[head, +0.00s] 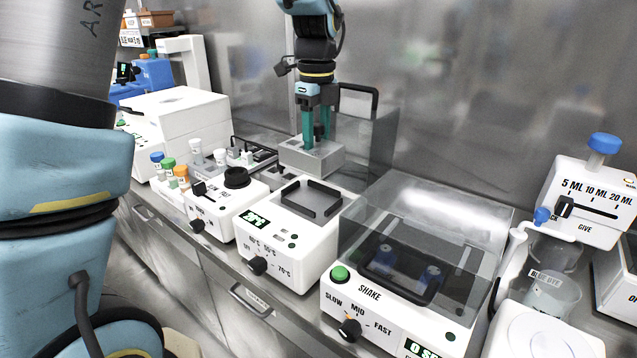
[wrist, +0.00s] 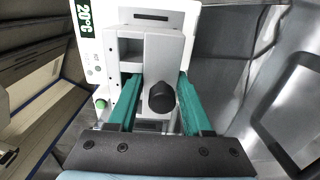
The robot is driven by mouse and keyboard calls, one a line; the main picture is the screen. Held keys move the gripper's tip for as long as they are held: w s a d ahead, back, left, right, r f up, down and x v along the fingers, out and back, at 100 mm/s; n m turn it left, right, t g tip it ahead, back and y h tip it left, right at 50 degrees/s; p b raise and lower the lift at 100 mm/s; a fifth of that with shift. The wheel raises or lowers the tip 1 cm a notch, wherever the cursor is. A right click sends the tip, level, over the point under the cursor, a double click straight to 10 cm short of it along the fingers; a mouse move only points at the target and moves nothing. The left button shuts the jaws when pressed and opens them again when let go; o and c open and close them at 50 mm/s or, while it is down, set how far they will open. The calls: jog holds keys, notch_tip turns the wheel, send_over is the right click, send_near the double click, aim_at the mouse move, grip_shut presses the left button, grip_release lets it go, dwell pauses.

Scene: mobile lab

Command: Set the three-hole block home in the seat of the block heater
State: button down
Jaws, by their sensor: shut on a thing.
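The three-hole block (head: 311,158) is a grey box with a dark post on top. My gripper (head: 315,143), with green fingers, is shut on it, and it hangs roughly level. The block heater (head: 285,238) is white, with a green display and a temperature knob. Its seat (head: 306,200) is a grey recess with a black raised rim; it looks empty in the head view. The block appears above and behind the seat, apart from it. In the wrist view the block (wrist: 130,85) sits between the fingers (wrist: 160,92) and hides much of the heater (wrist: 90,45). Its underside is hidden.
The shaker (head: 415,270), with a clear lid, stands right of the heater. A smaller white device (head: 222,205) and several capped tubes (head: 168,168) stand to the left. A metal wall (head: 430,110) rises close behind. A dispenser (head: 590,200) and beaker (head: 550,290) are far right.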

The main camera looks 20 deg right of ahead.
jog(key=shift+f+p, duration=0.9)
jog(key=shift+f, duration=3.4)
jog(key=shift+f, duration=0.15)
jog(key=shift+c, duration=1.6)
grip_release()
